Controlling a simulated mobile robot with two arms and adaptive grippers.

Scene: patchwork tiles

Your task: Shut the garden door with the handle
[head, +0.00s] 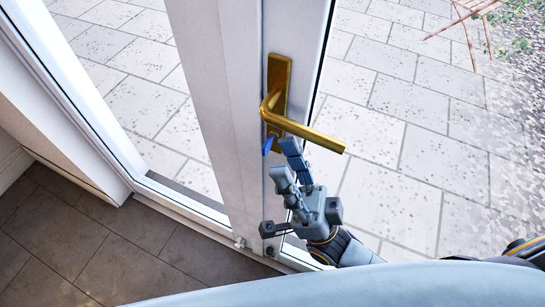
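The white garden door (222,90) stands ajar, with a gap at its left through which the paving shows. A brass lever handle (305,130) on a brass plate sits on the door's stile, its lever pointing right and slightly down. My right gripper (283,161) is just below the handle, in front of the stile, with its fingers apart and pointing up toward the lever. It holds nothing that I can see. I cannot tell whether a fingertip touches the lever. My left gripper is not in view.
The white door frame (75,92) runs down the left to a threshold (188,196). Dark floor tiles (134,236) lie inside. Outside are pale paving (405,115), gravel and a wooden folding chair (470,14). My own body covers the bottom edge.

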